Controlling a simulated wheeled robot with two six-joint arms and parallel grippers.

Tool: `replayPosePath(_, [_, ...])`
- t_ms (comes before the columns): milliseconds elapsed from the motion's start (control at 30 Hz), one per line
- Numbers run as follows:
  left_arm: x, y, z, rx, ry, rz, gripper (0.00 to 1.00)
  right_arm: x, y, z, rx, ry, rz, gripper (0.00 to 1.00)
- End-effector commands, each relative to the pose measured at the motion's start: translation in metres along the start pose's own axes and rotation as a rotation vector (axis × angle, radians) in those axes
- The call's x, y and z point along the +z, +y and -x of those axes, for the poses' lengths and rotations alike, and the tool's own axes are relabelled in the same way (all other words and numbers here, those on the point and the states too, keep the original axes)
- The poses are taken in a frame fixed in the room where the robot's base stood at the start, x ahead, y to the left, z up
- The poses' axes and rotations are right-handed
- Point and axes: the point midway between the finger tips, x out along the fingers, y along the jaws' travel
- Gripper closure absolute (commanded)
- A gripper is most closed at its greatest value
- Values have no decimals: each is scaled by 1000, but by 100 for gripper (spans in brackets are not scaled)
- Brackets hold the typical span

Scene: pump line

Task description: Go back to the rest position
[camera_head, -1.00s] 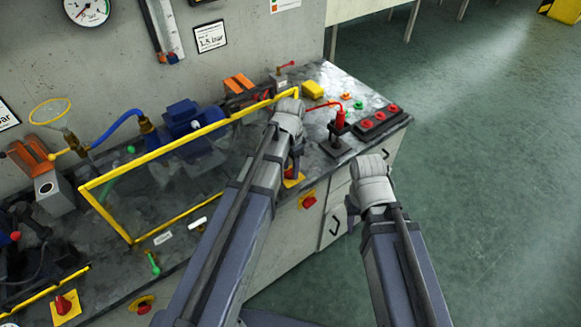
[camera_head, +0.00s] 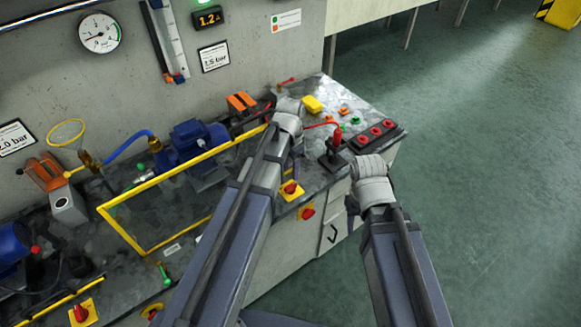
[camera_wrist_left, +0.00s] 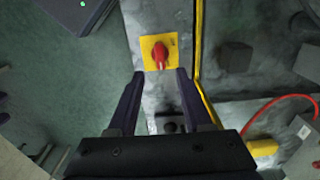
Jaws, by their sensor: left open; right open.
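My left gripper (camera_head: 296,148) is open and empty over the front of the bench, above a red rotary switch on a yellow plate (camera_head: 291,190). In the left wrist view its two dark fingers (camera_wrist_left: 160,75) are spread, with the red knob (camera_wrist_left: 160,55) seen beyond the gap between the tips. The knob appears apart from the fingers. My right gripper (camera_head: 352,204) is in front of the bench's right end. Its fingers are mostly hidden behind its grey wrist, and nothing is seen held in it.
The bench (camera_head: 335,90) carries a yellow-framed clear guard (camera_head: 150,186), a blue motor pump (camera_head: 195,140), a red-handled lever (camera_head: 336,150) and a block with red buttons (camera_head: 376,138). A gauge (camera_head: 100,32) hangs on the wall. Green floor (camera_head: 480,180) at the right is clear.

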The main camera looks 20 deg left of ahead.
Motion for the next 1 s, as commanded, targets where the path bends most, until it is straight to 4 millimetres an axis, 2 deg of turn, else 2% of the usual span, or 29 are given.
replayPosePath(367, [0, 2, -1, 0, -1, 1, 50, 0, 0, -1, 0, 0, 0, 55])
replayPosePath(467, [4, 27, -1, -4, -11, 31, 50, 0, 0, -1, 0, 0, 0, 55])
replayPosePath(600, [17, 92, 0, -26, -41, 136, 50, 0, 0, -1, 0, 0, 0, 55])
replayPosePath(733, [33, 141, 0, -54, -62, 241, 50, 0, 0, -1, 0, 0, 0, 55])
replayPosePath(833, [42, 164, 0, -72, -70, 300, 50, 0, 0, -1, 0, 0, 0, 55])
replayPosePath(1000, [47, 176, 1, -85, -75, 346, 50, 0, 0, -1, 0, 0, 0, 55])
